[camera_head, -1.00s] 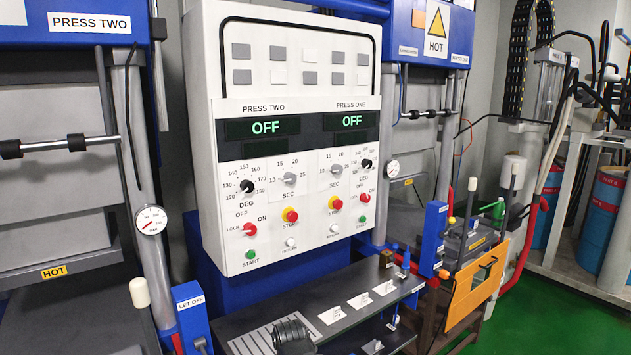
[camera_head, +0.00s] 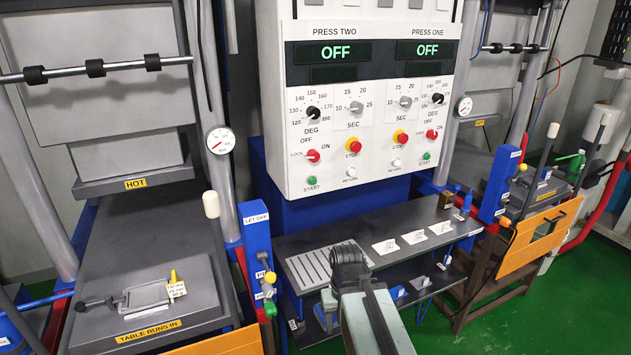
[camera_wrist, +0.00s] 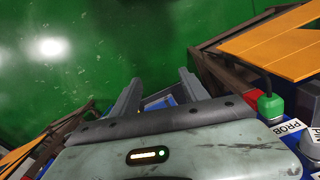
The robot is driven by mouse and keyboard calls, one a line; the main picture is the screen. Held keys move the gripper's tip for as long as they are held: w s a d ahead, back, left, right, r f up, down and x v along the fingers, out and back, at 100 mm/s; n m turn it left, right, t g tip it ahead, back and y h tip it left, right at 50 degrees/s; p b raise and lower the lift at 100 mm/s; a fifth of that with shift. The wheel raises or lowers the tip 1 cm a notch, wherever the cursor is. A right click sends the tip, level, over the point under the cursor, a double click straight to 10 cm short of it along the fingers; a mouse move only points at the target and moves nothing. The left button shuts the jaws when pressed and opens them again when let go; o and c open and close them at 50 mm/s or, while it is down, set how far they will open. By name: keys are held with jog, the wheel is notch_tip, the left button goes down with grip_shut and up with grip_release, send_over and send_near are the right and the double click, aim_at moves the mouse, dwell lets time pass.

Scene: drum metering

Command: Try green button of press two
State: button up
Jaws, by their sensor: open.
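The PRESS TWO half of the white control panel (camera_head: 330,130) shows OFF on its display (camera_head: 333,53). Its green START button (camera_head: 312,181) sits at the lower left, below the red-handled LOCK/ON switch (camera_head: 312,155). Another green START button (camera_head: 427,156) is on the PRESS ONE side. In the wrist view my gripper (camera_wrist: 160,92) has its fingers apart, with nothing between them, over green floor. The gripper is away from the panel; its fingertips are unclear in the head view.
A blue LET OFF post (camera_head: 257,240) with yellow and green knobs stands left of the dark shelf (camera_head: 375,230), which holds white cards. A HOT-marked press is at left, its table (camera_head: 150,250) carrying a clamp-like tool. An orange panel (camera_head: 535,235) stands at right over green floor.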

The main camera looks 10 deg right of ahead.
dwell(0.3)
grip_shut()
dwell(1.6)
